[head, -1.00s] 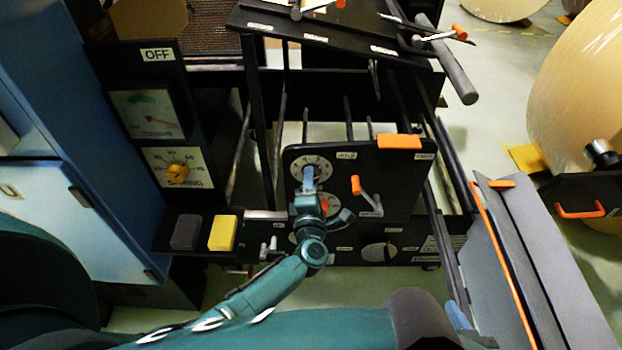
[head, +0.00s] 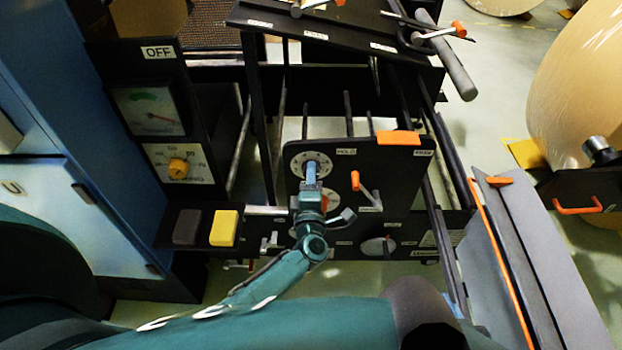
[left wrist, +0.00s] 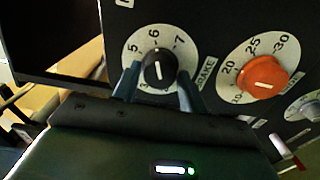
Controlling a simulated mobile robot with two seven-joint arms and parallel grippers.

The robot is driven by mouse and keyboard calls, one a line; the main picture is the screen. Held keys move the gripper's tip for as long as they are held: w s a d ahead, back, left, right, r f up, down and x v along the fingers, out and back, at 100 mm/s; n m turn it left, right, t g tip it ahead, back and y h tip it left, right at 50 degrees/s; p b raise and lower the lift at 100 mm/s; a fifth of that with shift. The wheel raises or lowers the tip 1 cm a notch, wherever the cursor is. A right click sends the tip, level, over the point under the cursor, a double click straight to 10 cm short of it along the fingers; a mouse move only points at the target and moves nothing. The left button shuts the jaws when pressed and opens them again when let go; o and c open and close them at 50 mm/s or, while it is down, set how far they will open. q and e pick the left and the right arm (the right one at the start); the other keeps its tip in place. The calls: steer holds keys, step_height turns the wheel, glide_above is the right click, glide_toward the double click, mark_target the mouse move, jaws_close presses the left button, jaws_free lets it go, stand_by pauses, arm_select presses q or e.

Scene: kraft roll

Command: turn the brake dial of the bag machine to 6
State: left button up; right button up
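The brake dial (left wrist: 160,69) is a black knob with a white line on a white number plate, on the black panel of the bag machine (head: 402,164). The numbers 5, 6 and 7 show around its top side in the left wrist view, with 6 above the knob. The white line runs nearly upright, roughly in line with the 6. My left gripper (left wrist: 159,78) has one blue finger on each side of the knob, with a narrow gap showing on both sides. In the head view the left gripper (head: 311,172) covers part of the dial. My right gripper is not seen.
An orange dial (left wrist: 262,77) with 20, 25 and 30 sits right beside the brake dial. An orange-tipped crank (head: 366,188) and a grey knob (head: 375,246) are also on the panel. A yellow button (head: 224,228) and a black one stand left.

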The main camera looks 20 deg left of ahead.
arm_select(q)
steer(key=o, duration=0.3)
